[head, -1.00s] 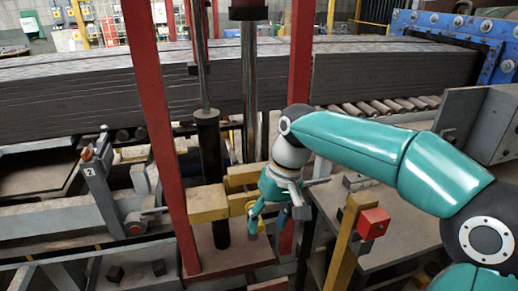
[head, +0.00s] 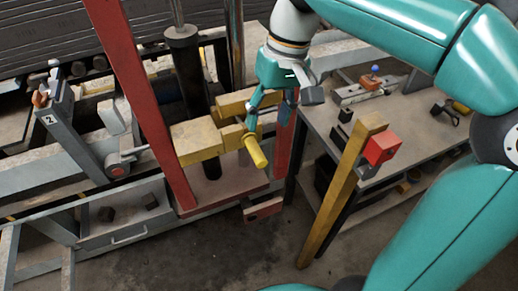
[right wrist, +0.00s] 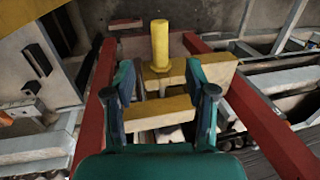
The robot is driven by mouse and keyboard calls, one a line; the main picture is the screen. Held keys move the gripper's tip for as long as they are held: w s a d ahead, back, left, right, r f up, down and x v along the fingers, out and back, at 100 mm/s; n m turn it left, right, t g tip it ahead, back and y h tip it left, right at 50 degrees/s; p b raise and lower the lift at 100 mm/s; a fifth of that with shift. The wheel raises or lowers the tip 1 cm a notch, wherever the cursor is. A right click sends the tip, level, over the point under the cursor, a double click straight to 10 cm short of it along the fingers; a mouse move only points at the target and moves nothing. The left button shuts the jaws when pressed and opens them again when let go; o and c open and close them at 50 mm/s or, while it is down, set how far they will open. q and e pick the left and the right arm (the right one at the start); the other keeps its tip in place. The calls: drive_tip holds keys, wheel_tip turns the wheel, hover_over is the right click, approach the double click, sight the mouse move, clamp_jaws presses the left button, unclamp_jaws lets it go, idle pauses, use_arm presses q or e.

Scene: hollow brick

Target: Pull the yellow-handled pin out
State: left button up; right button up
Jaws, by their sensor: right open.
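The yellow handle of the pin (head: 256,152) sticks out from the front of a yellow clamp block (head: 196,143) between two red posts. In the right wrist view the handle (right wrist: 160,45) stands just beyond the fingertips, roughly centred between them. My right gripper (head: 268,112) is open, pointing down, above and close to the handle. Its teal fingers (right wrist: 160,85) are spread, with nothing held between them. In the head view one fingertip overlaps the handle's inner end; I cannot tell whether they touch. My left gripper is not in view.
Red posts (head: 135,100) flank the block on both sides. A yellow post with a red box (head: 382,147) stands to the right, before a grey workbench (head: 420,150). A lever marked 2 (head: 62,135) is at the left. The floor in front is clear.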

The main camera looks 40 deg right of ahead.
sight(259, 153)
drive_tip(key=f, duration=0.3)
drive_tip(key=a+f, duration=0.1)
drive_tip(key=f, duration=0.2)
drive_tip(key=a+f, duration=0.1)
drive_tip(key=f, duration=0.2)
drive_tip(key=shift+w+f, duration=0.15)
drive_tip(key=shift+f, duration=0.25)
clamp_jaws()
